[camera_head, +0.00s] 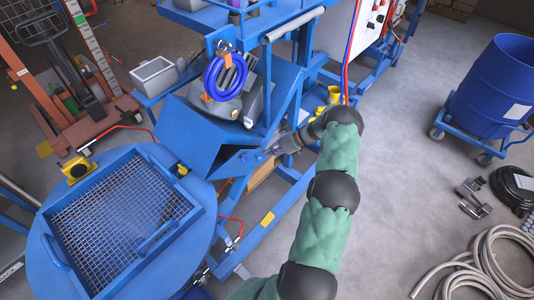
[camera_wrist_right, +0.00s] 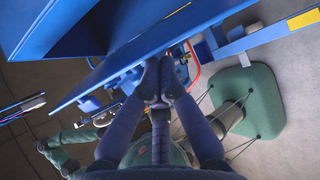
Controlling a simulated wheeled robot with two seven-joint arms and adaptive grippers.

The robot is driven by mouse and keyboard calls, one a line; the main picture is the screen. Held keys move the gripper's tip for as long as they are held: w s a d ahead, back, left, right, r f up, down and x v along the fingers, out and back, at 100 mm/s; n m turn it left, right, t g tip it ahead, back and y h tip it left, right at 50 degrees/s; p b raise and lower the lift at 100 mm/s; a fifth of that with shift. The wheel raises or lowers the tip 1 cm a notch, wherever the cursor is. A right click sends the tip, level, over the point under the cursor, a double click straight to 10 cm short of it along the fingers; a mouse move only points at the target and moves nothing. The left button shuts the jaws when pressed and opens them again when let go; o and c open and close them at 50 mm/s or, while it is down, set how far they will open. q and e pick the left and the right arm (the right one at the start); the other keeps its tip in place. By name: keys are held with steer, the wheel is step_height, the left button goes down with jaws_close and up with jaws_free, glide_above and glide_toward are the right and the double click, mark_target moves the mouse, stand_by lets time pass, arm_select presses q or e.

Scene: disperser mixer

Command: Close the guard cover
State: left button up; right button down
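A blue angular sheet-metal cover (camera_head: 201,130), which I take for the guard cover, stands open-sided at the middle of the head view, tilted beside the round vat. Its broad blue panel also fills the top left of the right wrist view (camera_wrist_right: 60,28). My right gripper (camera_head: 272,153) is at the lower right edge of this cover. In the right wrist view its two dark fingers (camera_wrist_right: 160,80) lie close together with their tips at the panel's edge. Whether they grip the edge is unclear. My left gripper does not show in the head view.
A round blue vat (camera_head: 195,240) with a mesh grid (camera_head: 120,225) stands at left. A blue drum (camera_head: 495,85) on a trolley, hoses (camera_head: 480,265) and clear floor (camera_head: 400,200) are at right.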

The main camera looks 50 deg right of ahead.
steer(key=w, duration=0.3)
steer(key=shift+d+r, duration=0.4)
steer(key=shift+w+d+r+b, duration=0.15)
steer(key=shift+w+r+b, duration=0.1)
steer(key=shift+w, duration=0.4)
steer(key=shift+w+d+r+b, duration=0.1)
steer(key=shift+w+b, duration=0.1)
steer(key=shift+w, duration=0.45)
